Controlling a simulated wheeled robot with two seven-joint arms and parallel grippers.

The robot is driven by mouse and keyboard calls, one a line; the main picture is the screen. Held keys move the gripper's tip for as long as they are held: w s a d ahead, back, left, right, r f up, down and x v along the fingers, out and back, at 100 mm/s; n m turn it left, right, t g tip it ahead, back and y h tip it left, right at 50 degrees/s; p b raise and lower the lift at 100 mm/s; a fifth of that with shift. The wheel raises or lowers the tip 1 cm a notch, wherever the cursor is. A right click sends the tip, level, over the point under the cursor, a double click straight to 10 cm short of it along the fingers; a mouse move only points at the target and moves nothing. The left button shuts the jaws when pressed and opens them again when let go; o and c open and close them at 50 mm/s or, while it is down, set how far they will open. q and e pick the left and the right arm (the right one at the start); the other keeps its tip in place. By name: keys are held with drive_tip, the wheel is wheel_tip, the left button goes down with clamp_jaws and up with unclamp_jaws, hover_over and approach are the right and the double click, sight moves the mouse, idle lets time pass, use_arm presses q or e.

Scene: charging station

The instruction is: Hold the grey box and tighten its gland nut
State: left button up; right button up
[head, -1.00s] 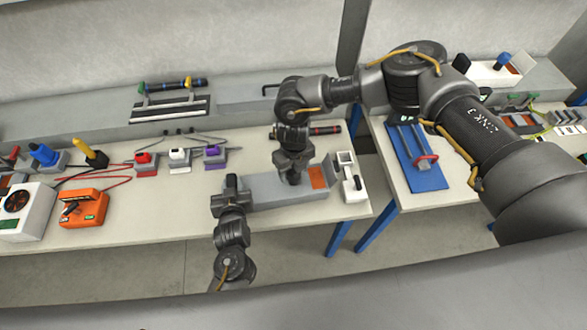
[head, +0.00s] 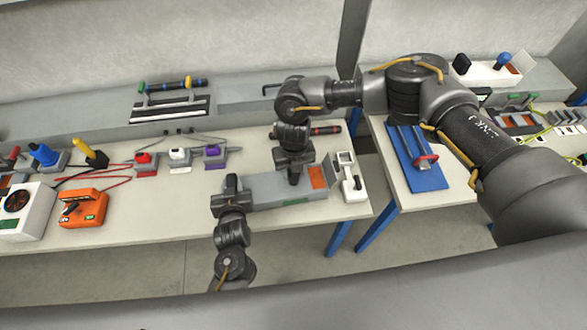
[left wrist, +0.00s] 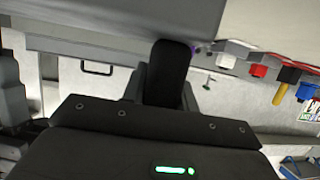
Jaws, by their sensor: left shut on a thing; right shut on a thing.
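The grey box (head: 262,190) lies near the front edge of the white table, with an orange patch (head: 317,177) at its right end. My left gripper (head: 232,188) is shut on the left end of the box. In the left wrist view the box (left wrist: 120,20) fills the top, with a dark finger (left wrist: 168,72) against it. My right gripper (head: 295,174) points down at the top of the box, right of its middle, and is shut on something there. The gland nut is hidden by my right gripper, so I cannot make it out.
A white device (head: 348,178) stands close to the box's right end. Red, white and purple connectors (head: 214,154) sit behind to the left, and an orange case (head: 82,207) further left. A blue rack (head: 415,155) stands on the right table, across a gap.

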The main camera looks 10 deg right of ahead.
drive_tip(key=m, duration=0.4)
drive_tip(key=shift+m, duration=0.3)
idle(0.3)
drive_tip(key=o, duration=1)
wheel_tip(320, 180, up, 12)
idle(0.3)
